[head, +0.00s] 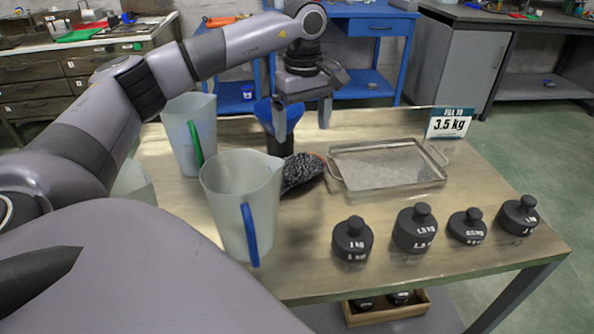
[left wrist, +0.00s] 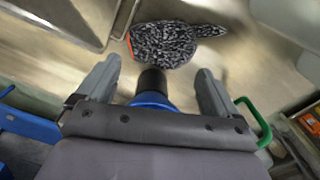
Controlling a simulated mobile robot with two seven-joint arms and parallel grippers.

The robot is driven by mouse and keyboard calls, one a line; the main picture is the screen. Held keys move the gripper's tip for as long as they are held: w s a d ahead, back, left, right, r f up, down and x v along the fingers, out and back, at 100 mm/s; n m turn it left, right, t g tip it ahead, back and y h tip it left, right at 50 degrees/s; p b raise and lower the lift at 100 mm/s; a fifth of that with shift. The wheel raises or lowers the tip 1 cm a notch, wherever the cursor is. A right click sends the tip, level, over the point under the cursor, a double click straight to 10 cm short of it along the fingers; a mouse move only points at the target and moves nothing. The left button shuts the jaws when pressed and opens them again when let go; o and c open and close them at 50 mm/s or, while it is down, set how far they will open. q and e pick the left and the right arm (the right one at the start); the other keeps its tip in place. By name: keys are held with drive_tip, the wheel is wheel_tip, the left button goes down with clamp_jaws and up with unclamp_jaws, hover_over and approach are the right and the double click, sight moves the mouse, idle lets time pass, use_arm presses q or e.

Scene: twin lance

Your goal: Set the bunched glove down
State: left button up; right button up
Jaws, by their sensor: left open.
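The bunched glove (head: 302,172) is a black and white speckled bundle with an orange-red edge. It lies on the workbench between the front jug and the metal tray, partly hidden behind the jug. It also shows whole in the left wrist view (left wrist: 165,43), beyond my fingertips. My left gripper (head: 303,115) is above and behind the glove, apart from it. Its two fingers are spread and nothing is gripped; in the left wrist view the gap between the fingertips (left wrist: 158,72) is wide. My right gripper is not in view.
A blue funnel-like thing (head: 264,112) with a dark lower part is close by my left fingers. Two jugs, with blue (head: 225,190) and green (head: 180,120) handles, stand left. A metal tray (head: 342,180) lies right, with several black weights (head: 415,230) in front and a "3.5 kg" sign (head: 449,123) behind.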

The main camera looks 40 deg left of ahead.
sight(298, 155)
use_arm(q)
drive_tip(key=f, duration=0.5)
drive_tip(key=f+b, duration=0.1)
drive_tip(key=f, duration=0.1)
drive_tip(key=shift+s+a+f, duration=0.2)
drive_tip(key=shift+s+a, duration=0.05)
drive_tip(key=shift+a, duration=0.15)
drive_tip(key=shift+c, duration=0.2)
drive_tip(key=c, duration=1.4)
